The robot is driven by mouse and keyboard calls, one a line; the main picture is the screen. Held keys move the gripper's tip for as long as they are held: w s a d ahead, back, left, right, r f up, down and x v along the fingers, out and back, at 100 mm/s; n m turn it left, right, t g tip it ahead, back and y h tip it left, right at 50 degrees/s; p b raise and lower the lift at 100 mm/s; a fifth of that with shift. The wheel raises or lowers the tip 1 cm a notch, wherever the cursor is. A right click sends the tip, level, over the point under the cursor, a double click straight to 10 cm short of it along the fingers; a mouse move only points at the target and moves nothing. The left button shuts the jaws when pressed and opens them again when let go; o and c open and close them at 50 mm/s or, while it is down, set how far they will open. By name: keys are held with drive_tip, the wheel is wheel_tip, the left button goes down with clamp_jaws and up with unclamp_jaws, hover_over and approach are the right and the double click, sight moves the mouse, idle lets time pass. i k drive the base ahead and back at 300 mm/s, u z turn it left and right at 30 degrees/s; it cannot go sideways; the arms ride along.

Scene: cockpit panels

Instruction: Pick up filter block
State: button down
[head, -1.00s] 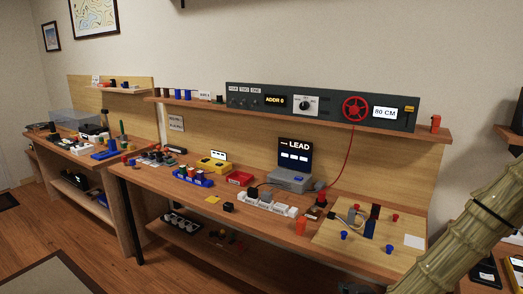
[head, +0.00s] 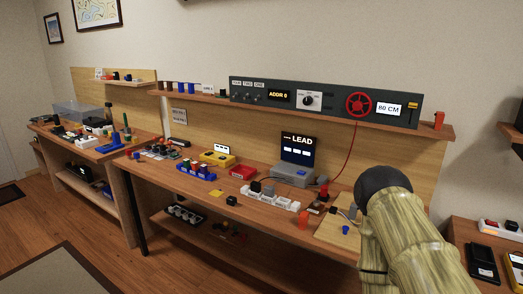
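I cannot tell for sure which object is the filter block. A small black block (head: 231,200) sits near the front edge of the long wooden bench, beside a flat yellow square (head: 215,193). My arm covers most of the board's right half and what stands there. My gripper does not show; only a thick arm link with a dark rounded end is in view.
On the bench are a white multi-slot tray (head: 270,199), an orange cylinder (head: 303,220), a red box (head: 243,172), a blue rack (head: 196,173) and a grey device with a LEAD screen (head: 299,148). A shelf panel with a red wheel (head: 358,104) runs above. A red cable hangs down to the bench.

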sight(231, 200)
drive_tip(key=u, duration=0.25)
drive_tip(key=i, duration=0.85)
drive_tip(key=u, duration=0.45)
